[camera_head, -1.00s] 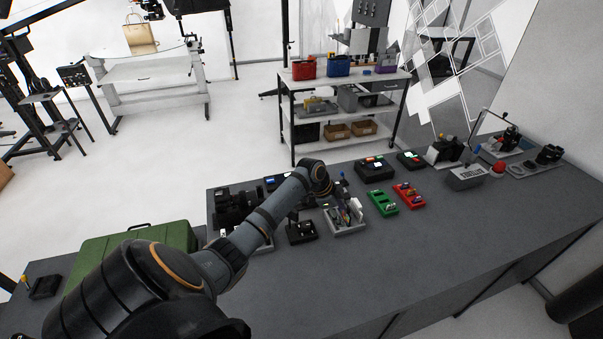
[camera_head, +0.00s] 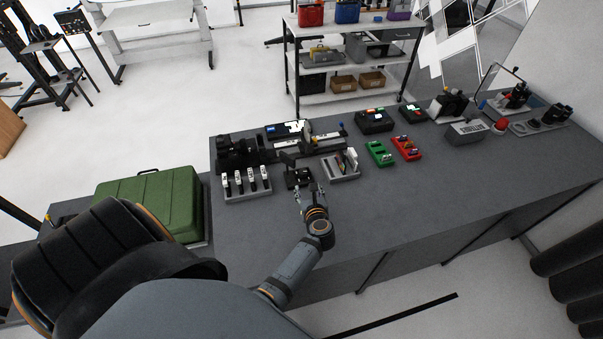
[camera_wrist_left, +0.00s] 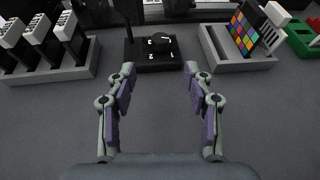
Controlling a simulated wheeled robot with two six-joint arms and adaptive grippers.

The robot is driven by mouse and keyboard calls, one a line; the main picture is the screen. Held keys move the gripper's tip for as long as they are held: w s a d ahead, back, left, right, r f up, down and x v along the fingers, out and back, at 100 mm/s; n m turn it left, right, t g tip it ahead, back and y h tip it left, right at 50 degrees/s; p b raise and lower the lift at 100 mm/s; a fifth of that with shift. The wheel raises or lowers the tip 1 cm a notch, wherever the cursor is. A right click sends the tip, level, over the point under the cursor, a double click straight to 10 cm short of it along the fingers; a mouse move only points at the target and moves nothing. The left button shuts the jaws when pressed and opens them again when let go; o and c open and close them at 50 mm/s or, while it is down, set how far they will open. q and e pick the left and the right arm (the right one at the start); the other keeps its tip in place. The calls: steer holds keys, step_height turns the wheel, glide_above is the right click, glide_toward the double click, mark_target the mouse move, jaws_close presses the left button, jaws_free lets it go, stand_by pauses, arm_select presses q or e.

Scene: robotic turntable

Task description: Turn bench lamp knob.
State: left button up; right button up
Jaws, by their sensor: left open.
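The bench lamp knob (camera_wrist_left: 160,40) is a dark round dial with white marks around it, on a small black box (camera_wrist_left: 141,60) in the left wrist view. In the head view the black box (camera_head: 297,178) stands on the grey bench, between a tray of white-topped tools and an open tray of cards. My left gripper (camera_head: 301,194) is just in front of the box, and the arm covers part of the bench. In the left wrist view the left gripper (camera_wrist_left: 158,85) is open and empty. Its two fingers point at the box, with a gap before it. My right gripper is not in view.
A grey tool tray (camera_head: 247,193) is left of the box, and a card tray (camera_head: 340,168) is right of it. A green case (camera_head: 150,200) stands farther left. Green (camera_head: 379,153) and red (camera_head: 406,148) trays lie to the right. The front right of the bench is clear.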

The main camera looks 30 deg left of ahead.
mark_target(303, 175)
arm_select(q)
steer(key=b+x, duration=0.4)
steer(key=x, duration=0.5)
steer(key=shift+w+a+f, duration=0.1)
steer(key=shift+w+f, duration=0.1)
steer(key=shift+w+a, duration=0.3)
steer(key=shift+c, duration=0.2)
jaws_close()
